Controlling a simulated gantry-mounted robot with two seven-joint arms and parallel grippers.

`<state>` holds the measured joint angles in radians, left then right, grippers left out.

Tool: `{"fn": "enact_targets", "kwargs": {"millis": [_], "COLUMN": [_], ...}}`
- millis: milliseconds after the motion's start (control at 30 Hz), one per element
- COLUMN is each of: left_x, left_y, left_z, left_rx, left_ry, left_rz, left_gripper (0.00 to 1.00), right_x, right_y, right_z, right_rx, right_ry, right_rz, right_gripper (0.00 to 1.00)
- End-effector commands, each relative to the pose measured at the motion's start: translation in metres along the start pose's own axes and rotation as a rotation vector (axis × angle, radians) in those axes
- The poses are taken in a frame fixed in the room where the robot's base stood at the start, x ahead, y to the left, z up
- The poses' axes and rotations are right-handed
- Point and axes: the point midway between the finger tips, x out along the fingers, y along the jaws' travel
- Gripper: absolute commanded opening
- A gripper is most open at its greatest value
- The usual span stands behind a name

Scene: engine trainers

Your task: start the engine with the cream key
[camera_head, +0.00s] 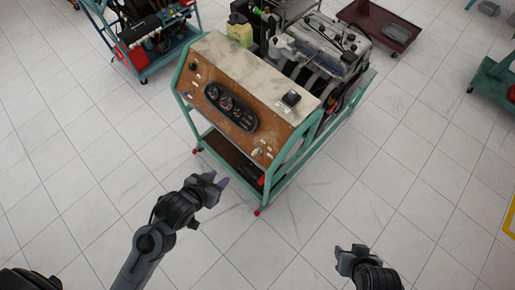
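The engine trainer's brown control panel (202,88) faces me in the head view, with a dark gauge cluster (231,107) in its middle. The engine (325,48) sits behind it on a green frame. A small pale piece (257,151) shows at the panel's lower right; it is too small to tell whether it is the cream key. My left gripper (216,180) is in front of the panel's lower edge, apart from it, and appears open and empty. My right gripper (348,252) is lower right, over the floor, and appears open and empty.
A black device (291,98) sits on the panel's pale top. Another trainer cart (145,40) stands at the back left. A dark red tray cart (378,25) is at the back right, and a green cart (495,78) is at the right edge. The tiled floor in front is clear.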

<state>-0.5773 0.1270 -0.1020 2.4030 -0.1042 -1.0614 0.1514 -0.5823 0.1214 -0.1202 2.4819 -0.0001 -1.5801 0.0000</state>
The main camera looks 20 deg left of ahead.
Motion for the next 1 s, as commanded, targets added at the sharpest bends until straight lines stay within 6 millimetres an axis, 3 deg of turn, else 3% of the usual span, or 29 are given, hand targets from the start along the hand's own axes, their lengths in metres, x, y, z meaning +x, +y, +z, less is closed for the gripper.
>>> {"fn": "enact_targets", "kwargs": {"millis": [33, 100, 300, 600, 800, 1000], "left_x": [0.028, 0.065, 0.128, 0.210, 0.263, 0.296], "left_y": [-0.001, 0.000, 0.000, -0.012, -0.029, -0.043], "left_z": [0.005, 0.006, 0.011, 0.041, 0.066, 0.077], "left_rx": [0.003, 0.009, 0.027, 0.066, 0.102, 0.126], "left_ry": [0.085, 0.225, 0.487, 0.707, 0.758, 0.786], "left_rz": [0.018, 0.058, 0.160, 0.263, 0.268, 0.247], "left_gripper": [0.36, 0.36, 0.36, 0.36, 0.36, 0.36], "right_x": [0.022, 0.054, 0.130, 0.232, 0.296, 0.340], "right_y": [-0.001, -0.002, -0.004, -0.008, -0.011, -0.012], "right_z": [0.007, 0.016, 0.042, 0.074, 0.094, 0.108], "right_rx": [0.000, 0.000, 0.000, 0.001, 0.001, 0.002], "right_ry": [0.004, 0.009, -0.008, -0.001, 0.000, 0.000], "right_rz": [0.000, 0.000, 0.000, 0.000, 0.000, -0.001], "right_gripper": [0.43, 0.43, 0.43, 0.43, 0.43, 0.43]}}
